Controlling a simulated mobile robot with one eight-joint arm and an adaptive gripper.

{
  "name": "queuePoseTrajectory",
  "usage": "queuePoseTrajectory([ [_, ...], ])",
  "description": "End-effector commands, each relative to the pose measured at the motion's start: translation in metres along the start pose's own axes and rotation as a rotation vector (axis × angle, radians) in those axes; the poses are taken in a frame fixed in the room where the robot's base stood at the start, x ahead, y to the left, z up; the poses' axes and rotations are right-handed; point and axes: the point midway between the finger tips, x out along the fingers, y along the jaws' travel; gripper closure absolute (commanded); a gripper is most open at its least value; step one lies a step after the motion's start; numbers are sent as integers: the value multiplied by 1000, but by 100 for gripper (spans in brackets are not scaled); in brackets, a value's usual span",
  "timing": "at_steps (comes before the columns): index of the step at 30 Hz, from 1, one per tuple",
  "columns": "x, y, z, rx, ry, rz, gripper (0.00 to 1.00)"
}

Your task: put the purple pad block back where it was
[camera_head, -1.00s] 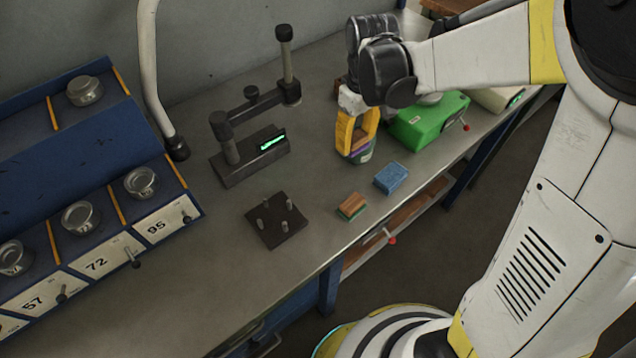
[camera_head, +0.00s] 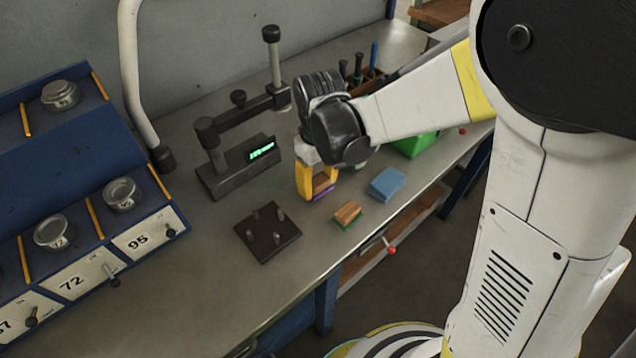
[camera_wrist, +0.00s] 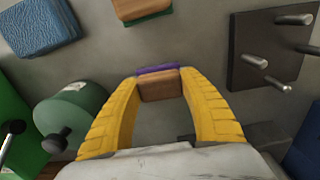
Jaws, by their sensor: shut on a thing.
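The purple pad block (camera_wrist: 160,85) has a wood-brown body with a purple pad on its far side. My gripper (camera_wrist: 162,92) is shut on it, with a yellow finger on each side in the wrist view. In the head view my gripper (camera_head: 318,187) holds the purple pad block (camera_head: 323,192) near the bench top, between the dark gauge stand and the other pad blocks. I cannot tell whether the block touches the bench. A green pad block (camera_head: 347,214) with a brown top and a blue pad block (camera_head: 388,184) lie near the front edge.
A dark plate with upright pegs (camera_head: 268,233) lies front-left of my gripper. The gauge stand (camera_head: 238,167) with a green display is behind-left. A green case (camera_head: 413,145) is to the right. A green cylinder (camera_wrist: 72,112) shows in the wrist view. Numbered blue bins (camera_head: 85,235) fill the left.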

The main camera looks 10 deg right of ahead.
Motion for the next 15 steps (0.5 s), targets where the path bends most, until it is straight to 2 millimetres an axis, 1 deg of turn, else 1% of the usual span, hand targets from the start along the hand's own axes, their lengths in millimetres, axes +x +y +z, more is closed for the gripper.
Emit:
queuePoseTrajectory([
  [4, 4, 0, 0, 0, 0, 0, 84],
  [5, 3, 0, 0, 0, 0, 0, 42],
  [6, 3, 0, 0, 0, 0, 0, 31],
  [15, 2, 0, 0, 0, 0, 0, 31],
])
